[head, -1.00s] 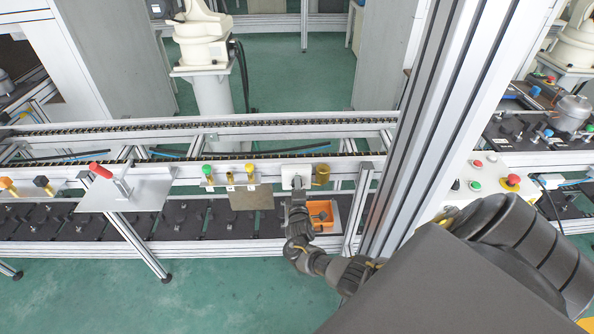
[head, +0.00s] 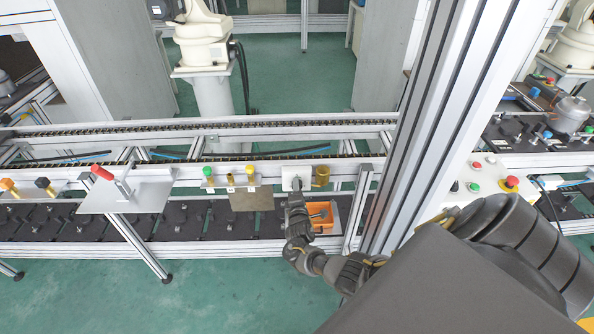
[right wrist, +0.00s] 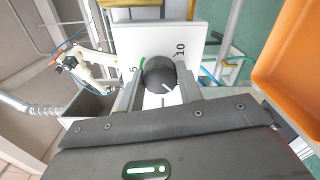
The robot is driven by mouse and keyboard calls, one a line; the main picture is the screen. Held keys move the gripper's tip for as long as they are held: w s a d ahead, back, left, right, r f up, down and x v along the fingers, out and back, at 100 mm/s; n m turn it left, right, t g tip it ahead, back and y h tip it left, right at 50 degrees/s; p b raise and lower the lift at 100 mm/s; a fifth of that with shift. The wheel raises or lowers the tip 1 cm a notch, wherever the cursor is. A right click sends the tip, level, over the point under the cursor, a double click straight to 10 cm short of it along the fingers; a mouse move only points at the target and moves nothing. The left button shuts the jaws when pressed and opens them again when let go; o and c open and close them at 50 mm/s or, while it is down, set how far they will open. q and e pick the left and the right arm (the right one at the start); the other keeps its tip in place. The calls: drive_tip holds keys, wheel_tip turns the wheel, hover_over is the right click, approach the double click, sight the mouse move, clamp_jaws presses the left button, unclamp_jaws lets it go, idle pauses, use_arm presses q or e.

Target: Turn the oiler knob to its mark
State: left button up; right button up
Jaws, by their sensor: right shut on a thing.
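The oiler knob (right wrist: 159,77) is black and round, on a white plate (right wrist: 181,42) printed with 5 and 10. A green mark (right wrist: 142,63) shows at the knob's edge beside the 5. A short white line on the knob points down and right in the wrist view, away from the green mark. My right gripper (right wrist: 161,86) has one finger on each side of the knob and is shut on it. In the head view my right gripper (head: 296,187) is at the white plate (head: 287,173) and covers the knob. My left gripper is not in view.
A brass-coloured cup (head: 321,176) is just right of the plate. An orange bin (head: 325,228) is below it, close to my right wrist. A thick aluminium post (head: 420,130) stands right of the arm. Small valves with green and yellow tops (head: 249,169) are to the left.

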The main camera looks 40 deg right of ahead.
drive_tip(key=o, duration=1)
drive_tip(key=shift+w+a, duration=0.1)
drive_tip(key=shift+w, duration=0.05)
drive_tip(key=v, duration=1.1)
